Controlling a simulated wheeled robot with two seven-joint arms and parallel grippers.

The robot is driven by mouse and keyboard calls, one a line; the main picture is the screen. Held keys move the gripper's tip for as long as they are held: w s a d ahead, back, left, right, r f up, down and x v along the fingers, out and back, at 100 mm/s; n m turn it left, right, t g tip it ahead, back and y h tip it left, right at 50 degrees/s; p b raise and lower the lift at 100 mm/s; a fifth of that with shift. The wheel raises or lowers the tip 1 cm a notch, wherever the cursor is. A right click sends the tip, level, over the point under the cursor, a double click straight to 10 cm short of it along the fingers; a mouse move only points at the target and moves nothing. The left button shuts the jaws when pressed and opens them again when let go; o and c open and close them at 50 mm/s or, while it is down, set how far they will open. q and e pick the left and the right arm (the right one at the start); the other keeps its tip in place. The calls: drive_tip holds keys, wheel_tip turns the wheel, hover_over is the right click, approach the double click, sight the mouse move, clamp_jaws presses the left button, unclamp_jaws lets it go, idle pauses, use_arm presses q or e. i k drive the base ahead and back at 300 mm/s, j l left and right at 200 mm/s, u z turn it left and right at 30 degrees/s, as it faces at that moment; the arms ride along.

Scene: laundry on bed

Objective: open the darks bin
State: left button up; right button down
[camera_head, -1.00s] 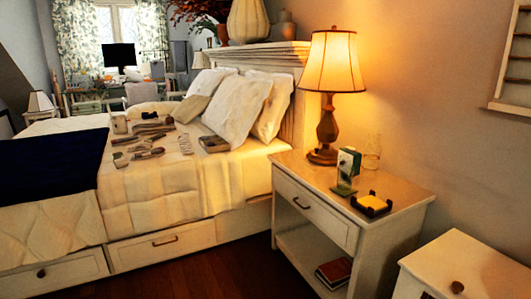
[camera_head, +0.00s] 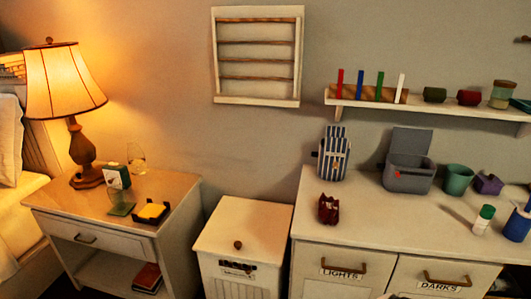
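The darks bin (camera_head: 436,289) is a white front labelled DARKS, with a bronze handle (camera_head: 447,280) near its top. It is set in the white cabinet at the lower right, just right of the LIGHTS front (camera_head: 335,280), and it looks closed. Its lower part is cut off by the bottom of the picture.
The white counter above the bins holds a striped bag (camera_head: 334,155), a grey open-lidded box (camera_head: 408,165), a green cup (camera_head: 458,180) and bottles. A small white lidded bin (camera_head: 244,225) stands left of the cabinet, beside the nightstand (camera_head: 165,190).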

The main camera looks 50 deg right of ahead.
sight(413, 277)
drive_tip(key=z, duration=2.95)
